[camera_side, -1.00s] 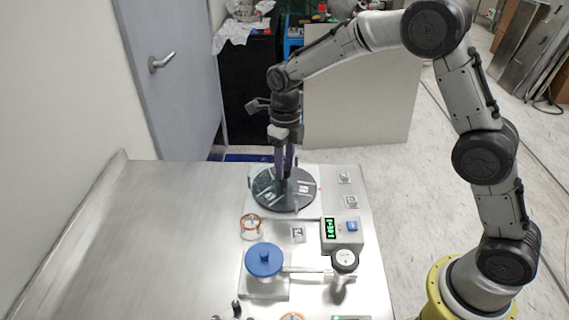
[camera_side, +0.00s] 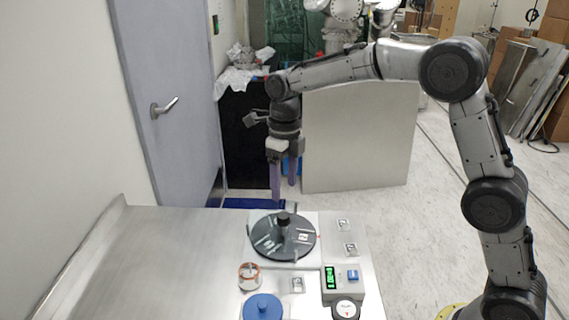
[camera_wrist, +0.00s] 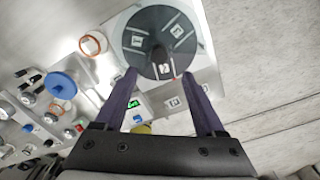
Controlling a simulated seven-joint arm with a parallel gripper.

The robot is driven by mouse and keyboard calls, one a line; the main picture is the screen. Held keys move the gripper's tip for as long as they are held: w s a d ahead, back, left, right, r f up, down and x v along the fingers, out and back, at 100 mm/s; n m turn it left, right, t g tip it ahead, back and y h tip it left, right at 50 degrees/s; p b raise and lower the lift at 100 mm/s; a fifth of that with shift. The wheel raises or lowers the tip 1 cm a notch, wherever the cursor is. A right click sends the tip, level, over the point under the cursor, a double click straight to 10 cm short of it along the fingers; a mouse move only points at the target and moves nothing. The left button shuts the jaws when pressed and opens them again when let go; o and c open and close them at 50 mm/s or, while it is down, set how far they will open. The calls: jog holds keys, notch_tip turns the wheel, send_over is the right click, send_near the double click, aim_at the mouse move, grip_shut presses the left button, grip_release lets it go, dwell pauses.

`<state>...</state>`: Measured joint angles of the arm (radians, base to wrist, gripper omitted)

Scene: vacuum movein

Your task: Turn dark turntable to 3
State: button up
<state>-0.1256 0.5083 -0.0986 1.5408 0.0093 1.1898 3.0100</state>
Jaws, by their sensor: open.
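The dark turntable (camera_side: 297,247) is a round dark disc on a pale plate at the far end of the metal table. It has a black knob (camera_side: 284,219) at its centre and white numbered labels, too small to read surely. It also shows in the wrist view (camera_wrist: 146,24), with its knob (camera_wrist: 160,54) between the fingers in the picture. My gripper (camera_side: 283,192) points down above the turntable, apart from the knob. Its two purple fingers (camera_wrist: 162,88) are spread and hold nothing.
A box with a green display and blue button (camera_side: 341,281) stands at the turntable's near right. A copper-coloured ring (camera_side: 249,271) and a blue round lid (camera_side: 262,307) lie nearer. Small marker tags (camera_side: 343,225) lie to the right. The table's left side (camera_side: 165,265) is bare.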

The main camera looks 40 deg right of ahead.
notch_tip(320, 180, up, 5)
send_over(283, 215)
jog(key=shift+d+r, duration=0.2)
jog(key=shift+d, duration=0.05)
jog(key=f+n, duration=0.4)
jog(key=n, duration=0.2)
jog(key=f+n, duration=0.5)
jog(key=n, duration=0.1)
jog(key=f+n, duration=0.4)
jog(key=n, duration=0.1)
jog(key=shift+a+f+n, duration=0.2)
jog(key=shift+f+n, duration=0.05)
jog(key=shift+n, duration=0.15)
dwell(0.3)
grip_shut()
dwell(1.3)
